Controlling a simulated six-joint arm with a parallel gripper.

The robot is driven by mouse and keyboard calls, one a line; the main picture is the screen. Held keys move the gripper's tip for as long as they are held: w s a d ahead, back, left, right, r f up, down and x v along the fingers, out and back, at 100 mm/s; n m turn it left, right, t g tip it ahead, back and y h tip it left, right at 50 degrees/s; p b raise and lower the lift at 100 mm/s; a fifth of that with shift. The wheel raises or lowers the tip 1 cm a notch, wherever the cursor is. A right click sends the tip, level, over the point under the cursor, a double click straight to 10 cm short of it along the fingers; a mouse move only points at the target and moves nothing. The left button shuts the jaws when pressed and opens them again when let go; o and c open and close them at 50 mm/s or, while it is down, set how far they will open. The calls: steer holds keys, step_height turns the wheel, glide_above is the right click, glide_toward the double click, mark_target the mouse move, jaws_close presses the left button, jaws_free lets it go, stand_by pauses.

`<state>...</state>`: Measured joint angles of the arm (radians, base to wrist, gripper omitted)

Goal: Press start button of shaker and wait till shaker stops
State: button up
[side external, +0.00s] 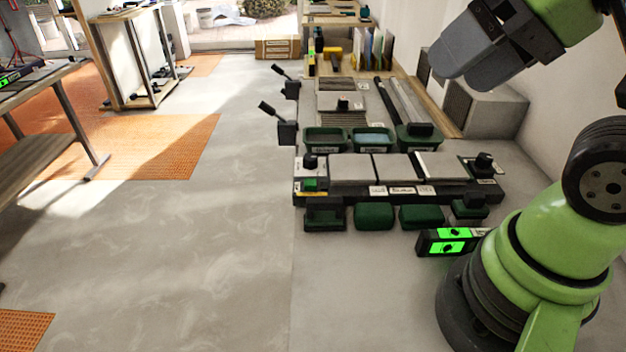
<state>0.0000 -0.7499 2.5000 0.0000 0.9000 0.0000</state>
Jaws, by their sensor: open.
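The shaker appears to be the long black bench unit (345,199) in the middle of the view, with pale square tiles (351,168) lying side by side on top. A small green button or panel (311,184) is at its left end, below a black knob (310,161). Another black knob (483,161) stands at its right end. The labels are too small to read, and shaking cannot be judged from one frame. My gripper (449,68), a grey blocky end at the upper right, is open, well above and apart from the shaker. Its fingertips are not clearly distinguishable.
Dark green bins (374,217) stand along the shaker's front, with more behind it. A black box with bright green displays (447,246) lies near my base. Two black levers (285,122) stick out at the left. The grey floor (180,260) left of the unit is clear.

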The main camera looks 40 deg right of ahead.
stand_by(0.3)
jaws_close()
stand_by(1.6)
